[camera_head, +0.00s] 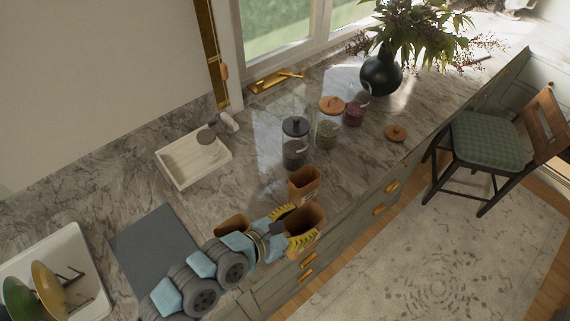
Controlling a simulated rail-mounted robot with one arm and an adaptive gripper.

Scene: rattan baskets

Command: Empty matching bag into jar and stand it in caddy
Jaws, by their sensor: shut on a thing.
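My gripper (292,228), with yellow finger pads, is shut on a brown bag (315,226) with an open top, near the counter's front edge. A second brown bag (303,183) stands just behind it, and a third brown bag (232,225) is partly hidden by my arm. A glass jar with a dark lid (295,145) holds dark contents. A jar with a wooden lid (329,126) holds greenish-brown contents. A smaller jar (353,114) holds red contents. The bags' contents and labels cannot be made out.
A loose wooden lid (396,132) lies right of the jars. A dark vase (381,75) with foliage stands at the back right. A grey mat (145,241) and a white tray (87,276) with plates are at left. The counter between caddy and jars is clear.

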